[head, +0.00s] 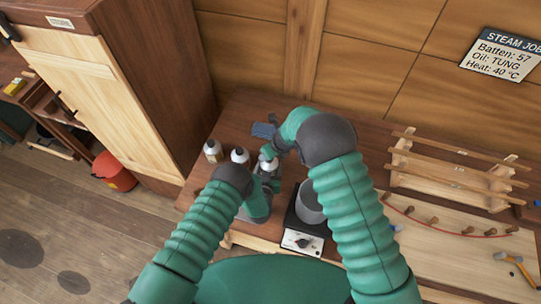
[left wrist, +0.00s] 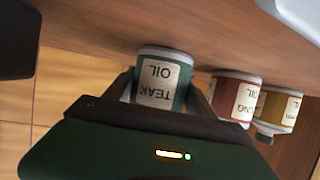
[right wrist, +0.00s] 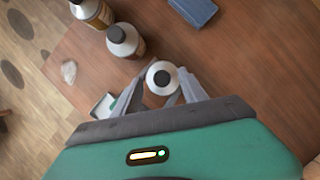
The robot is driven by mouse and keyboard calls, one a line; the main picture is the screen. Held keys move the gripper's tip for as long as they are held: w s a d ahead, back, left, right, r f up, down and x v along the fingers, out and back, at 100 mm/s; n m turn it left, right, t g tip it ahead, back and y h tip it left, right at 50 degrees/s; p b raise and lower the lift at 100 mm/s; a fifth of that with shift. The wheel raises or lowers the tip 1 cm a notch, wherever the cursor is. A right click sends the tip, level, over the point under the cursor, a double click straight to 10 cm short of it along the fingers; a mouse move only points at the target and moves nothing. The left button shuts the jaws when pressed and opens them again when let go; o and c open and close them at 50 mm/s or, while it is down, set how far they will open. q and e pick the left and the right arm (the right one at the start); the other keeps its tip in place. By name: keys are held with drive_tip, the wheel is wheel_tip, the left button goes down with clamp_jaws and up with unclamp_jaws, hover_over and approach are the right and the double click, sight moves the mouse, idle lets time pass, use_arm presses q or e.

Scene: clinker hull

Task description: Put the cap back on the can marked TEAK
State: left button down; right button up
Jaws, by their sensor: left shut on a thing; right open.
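The green can marked TEAK OIL (left wrist: 158,80) appears upside down in the left wrist view. My left gripper (left wrist: 160,98) is shut around its sides, and the can seems to stand on the bench. In the head view this can (head: 268,163) is the rightmost of the row, partly hidden by my arms. In the right wrist view my right gripper (right wrist: 163,86) is open, its fingers either side of the white can top (right wrist: 153,72). A round dark spot (right wrist: 162,78) sits in that top; I cannot tell whether it is the cap or the open mouth. No separate cap shows.
The red TUNG can (left wrist: 236,95) and a yellow can (left wrist: 278,108) stand beside TEAK. A blue block (right wrist: 194,10) lies behind on the bench. A hotplate (head: 301,241) with a grey pot (head: 310,203) stands to the right, with a wooden rack (head: 455,180) beyond.

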drive_tip(key=shift+r, duration=0.6)
drive_tip(key=shift+c, duration=0.2)
